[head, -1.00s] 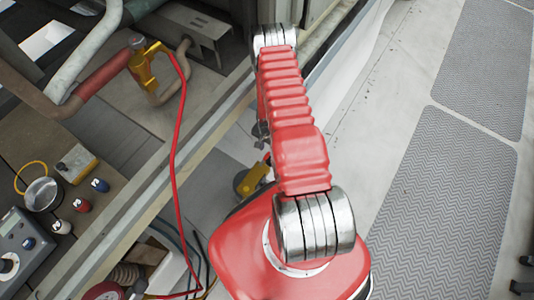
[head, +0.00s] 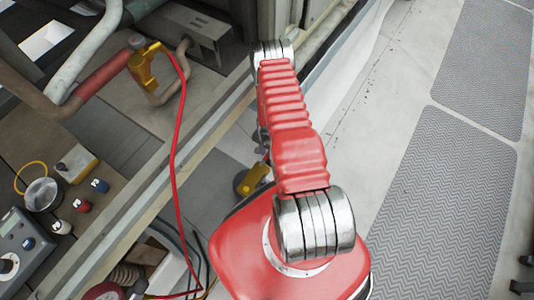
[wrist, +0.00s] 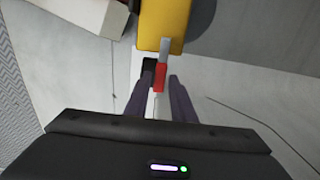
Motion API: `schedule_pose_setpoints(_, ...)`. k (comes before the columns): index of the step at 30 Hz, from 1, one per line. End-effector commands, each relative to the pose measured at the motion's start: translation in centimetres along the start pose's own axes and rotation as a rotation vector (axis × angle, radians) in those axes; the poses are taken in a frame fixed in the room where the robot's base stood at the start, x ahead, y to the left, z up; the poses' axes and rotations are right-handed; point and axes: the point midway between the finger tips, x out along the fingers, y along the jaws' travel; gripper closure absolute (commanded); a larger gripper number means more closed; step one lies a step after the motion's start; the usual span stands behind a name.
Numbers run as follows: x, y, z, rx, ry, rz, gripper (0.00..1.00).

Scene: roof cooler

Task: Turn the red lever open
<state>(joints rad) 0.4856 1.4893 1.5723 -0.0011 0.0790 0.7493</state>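In the wrist view the red lever (wrist: 158,79) is a small red tip on a grey shank, in front of a yellow body (wrist: 163,22). My gripper (wrist: 162,74) is open, with one dark finger on each side of the red tip. The left finger looks close to the lever; a gap shows on the right. I cannot tell whether either finger touches it. In the head view the yellow body (head: 254,179) shows just left of my arm. My gripper is mostly hidden behind the arm there.
A red hose (head: 172,160) hangs from a yellow clamp (head: 145,66) on pipes at upper left. A control panel (head: 22,235) and several knobs are at lower left. A metal rail (head: 200,140) runs diagonally left of my arm. Open floor with grey mats (head: 450,200) lies right.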

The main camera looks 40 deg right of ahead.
Motion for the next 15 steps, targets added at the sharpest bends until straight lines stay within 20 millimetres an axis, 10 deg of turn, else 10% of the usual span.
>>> schedule_pose_setpoints(15, -0.02, -0.01, 0.00, 0.000, 0.000, 0.000, 1.00)
